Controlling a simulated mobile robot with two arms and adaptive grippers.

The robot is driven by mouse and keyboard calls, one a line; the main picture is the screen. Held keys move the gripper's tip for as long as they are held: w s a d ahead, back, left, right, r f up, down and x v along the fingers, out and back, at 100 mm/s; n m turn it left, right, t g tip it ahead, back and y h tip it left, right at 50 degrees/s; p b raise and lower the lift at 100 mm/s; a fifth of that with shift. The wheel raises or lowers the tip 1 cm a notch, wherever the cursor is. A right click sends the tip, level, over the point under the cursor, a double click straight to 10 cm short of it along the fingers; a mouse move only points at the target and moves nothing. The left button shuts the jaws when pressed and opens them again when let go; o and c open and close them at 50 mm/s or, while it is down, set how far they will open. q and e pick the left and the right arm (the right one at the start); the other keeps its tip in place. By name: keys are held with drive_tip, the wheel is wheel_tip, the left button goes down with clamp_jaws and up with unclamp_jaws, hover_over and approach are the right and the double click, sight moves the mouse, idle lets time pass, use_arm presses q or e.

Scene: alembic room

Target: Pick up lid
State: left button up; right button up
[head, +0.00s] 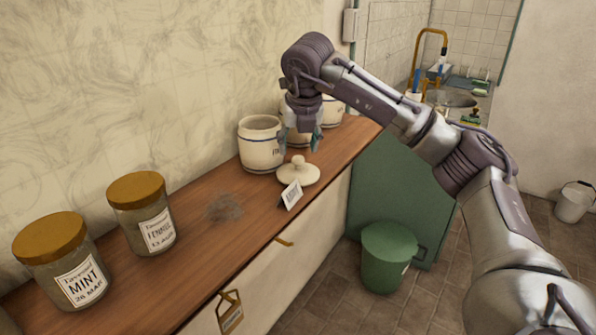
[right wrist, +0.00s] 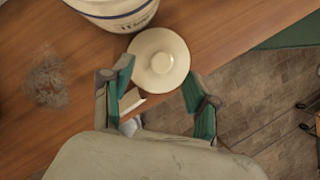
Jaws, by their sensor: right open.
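The lid (head: 298,173) is a round cream disc with a knob on top. It lies flat on the wooden counter in front of an open cream crock (head: 261,143). It also shows in the right wrist view (right wrist: 172,76), just ahead of the fingertips. My right gripper (head: 300,138) hangs pointing down above and behind the lid in the head view. In the right wrist view its teal fingers (right wrist: 160,92) are spread apart with nothing between them. My left gripper is not in view.
A small label card (head: 291,195) stands at the lid's near side, close to one finger. More crocks (head: 333,111) stand behind. Jars marked mint (head: 66,262) and fennel (head: 143,215) stand at left. A grey dust patch (head: 223,207) lies on the counter (head: 190,262). A green bin (head: 388,258) is on the floor.

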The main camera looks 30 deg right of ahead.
sight(298, 158)
drive_tip(key=shift+p+x, duration=0.65)
drive_tip(key=shift+x, duration=2.05)
drive_tip(key=shift+d, duration=0.1)
clamp_jaws()
